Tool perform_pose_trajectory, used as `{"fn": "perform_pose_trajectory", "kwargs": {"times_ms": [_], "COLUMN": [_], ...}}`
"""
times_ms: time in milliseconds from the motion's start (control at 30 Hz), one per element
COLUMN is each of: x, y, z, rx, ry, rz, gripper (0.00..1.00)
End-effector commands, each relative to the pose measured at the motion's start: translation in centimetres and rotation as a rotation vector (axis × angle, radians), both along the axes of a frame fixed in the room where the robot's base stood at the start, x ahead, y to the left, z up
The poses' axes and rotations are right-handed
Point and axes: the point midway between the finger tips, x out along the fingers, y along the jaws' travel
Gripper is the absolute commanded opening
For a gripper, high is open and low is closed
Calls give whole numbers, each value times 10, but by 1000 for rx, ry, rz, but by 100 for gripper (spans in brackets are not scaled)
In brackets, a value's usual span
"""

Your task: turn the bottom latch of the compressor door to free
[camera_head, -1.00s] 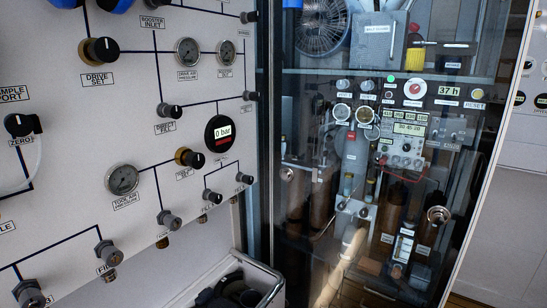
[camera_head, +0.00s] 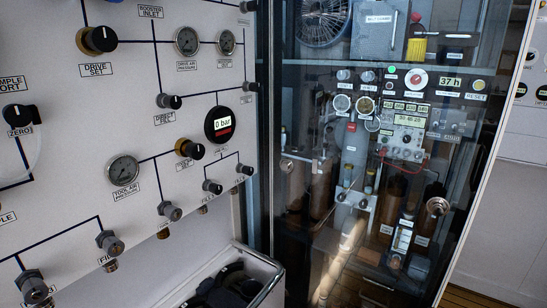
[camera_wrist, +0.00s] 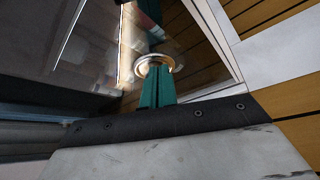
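The compressor door is a dark glass door (camera_head: 345,262) in a pale frame, and it looks closed. A round metal latch (camera_head: 437,206) sits near its right edge in the head view. In the wrist view a round, shiny metal latch (camera_wrist: 146,62) lies on the glass near the frame. My gripper (camera_wrist: 155,72) has teal fingers close together, with their tips at this latch and covering its middle. I cannot tell whether they touch it or hold part of it. My gripper is not in the head view, so the latch's turn is unclear.
Left of the door is a white panel (camera_head: 60,165) with gauges, knobs and valves. An open bin (camera_head: 262,262) with dark things in it stands below the panel. Wooden floor (camera_head: 465,297) shows at the lower right. Gauges and cylinders stand behind the glass.

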Motion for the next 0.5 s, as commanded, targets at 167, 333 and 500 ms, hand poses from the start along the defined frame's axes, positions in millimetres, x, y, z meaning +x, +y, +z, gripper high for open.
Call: {"fn": "perform_pose_trajectory", "kwargs": {"times_ms": [167,333,500], "x": [-1,-4,-15], "y": [-2,-4,3], "z": [2,5,5], "rx": [0,1,1], "ry": [1,1,3], "rz": [-1,1,1], "gripper": [0,0,0]}}
